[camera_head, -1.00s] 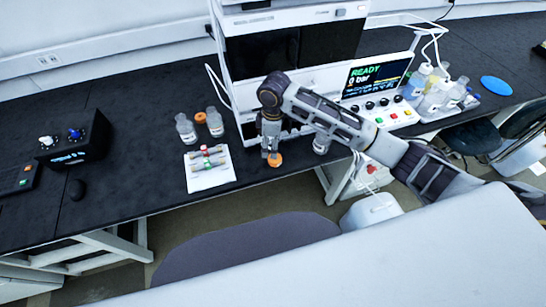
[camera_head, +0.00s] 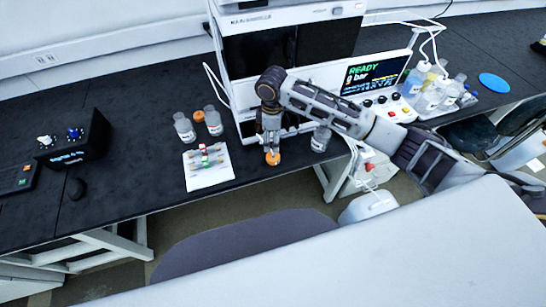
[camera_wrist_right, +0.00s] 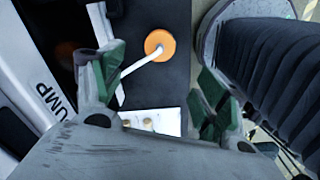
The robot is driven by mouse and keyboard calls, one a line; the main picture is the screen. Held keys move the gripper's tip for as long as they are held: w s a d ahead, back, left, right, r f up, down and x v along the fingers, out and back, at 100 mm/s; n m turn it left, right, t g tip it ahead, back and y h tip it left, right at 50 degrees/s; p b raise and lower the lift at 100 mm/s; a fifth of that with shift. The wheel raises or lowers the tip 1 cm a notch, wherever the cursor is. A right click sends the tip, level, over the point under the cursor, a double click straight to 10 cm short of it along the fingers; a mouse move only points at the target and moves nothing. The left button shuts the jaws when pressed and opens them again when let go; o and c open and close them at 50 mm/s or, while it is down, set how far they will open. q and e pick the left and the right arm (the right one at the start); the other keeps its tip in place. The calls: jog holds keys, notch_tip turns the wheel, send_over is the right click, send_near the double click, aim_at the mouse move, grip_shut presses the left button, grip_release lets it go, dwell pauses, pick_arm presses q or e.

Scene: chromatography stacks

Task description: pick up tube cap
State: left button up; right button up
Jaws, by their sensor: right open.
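The orange tube cap (camera_head: 273,158) lies on the black bench near its front edge. In the right wrist view the cap (camera_wrist_right: 160,40) is a round orange disc with a thin white tube running from it toward the lower left. My right gripper (camera_head: 271,147) points down just above the cap. In the wrist view its green-padded fingers (camera_wrist_right: 162,80) are open and apart, with the cap beyond and between them; nothing is held. Another orange cap (camera_head: 199,116) lies between two clear bottles. My left gripper is not in view.
The white pump instrument (camera_head: 246,75) rises close behind the gripper. A bottle (camera_head: 320,139) stands to the right.

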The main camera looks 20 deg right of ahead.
aim_at(273, 155)
jog(key=shift+f, duration=3.25)
jog(key=shift+f, duration=0.1)
jog(key=shift+f, duration=2.5)
jog(key=shift+c, duration=0.5)
jog(key=c, duration=1)
jog(key=shift+r, duration=0.1)
jog(key=shift+c, duration=0.2)
jog(key=shift+r, duration=4.95)
